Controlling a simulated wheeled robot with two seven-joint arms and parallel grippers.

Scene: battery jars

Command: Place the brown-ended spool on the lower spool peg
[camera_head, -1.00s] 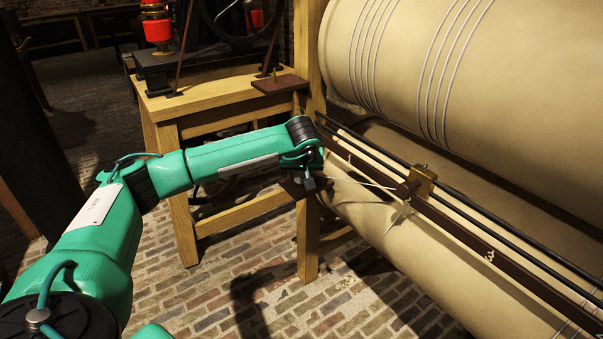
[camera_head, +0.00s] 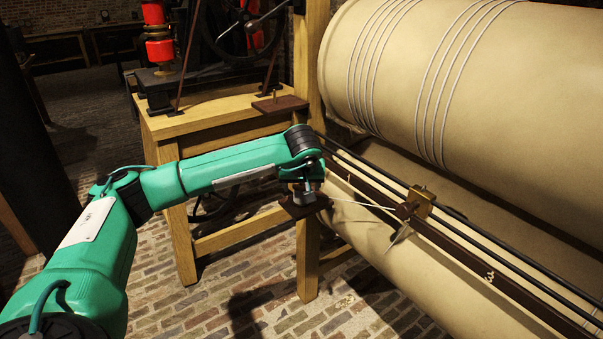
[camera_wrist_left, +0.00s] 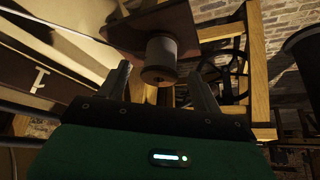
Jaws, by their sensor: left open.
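The brown-ended spool (camera_wrist_left: 162,54) shows in the left wrist view, with a pale grey winding and a brown end facing the camera. It sits against the dark brown lower plate (camera_wrist_left: 124,33); its peg is hidden. In the head view the lower plate (camera_head: 306,208) is fixed beside the wooden leg, with the small grey spool (camera_head: 303,194) on it. My left gripper (camera_wrist_left: 160,75) is open, its fingers on either side of the spool's near end, with gaps between. In the head view my left gripper (camera_head: 304,183) is just above the spool, partly hidden by my wrist. My right gripper is not in view.
An upper brown plate (camera_head: 280,105) with a bare upright peg (camera_head: 274,92) is above and behind. A large wire-wound cylinder (camera_head: 480,70) and dark rails fill the right. A pale thread (camera_head: 360,203) runs to a brass carriage (camera_head: 420,201). Brick floor lies below.

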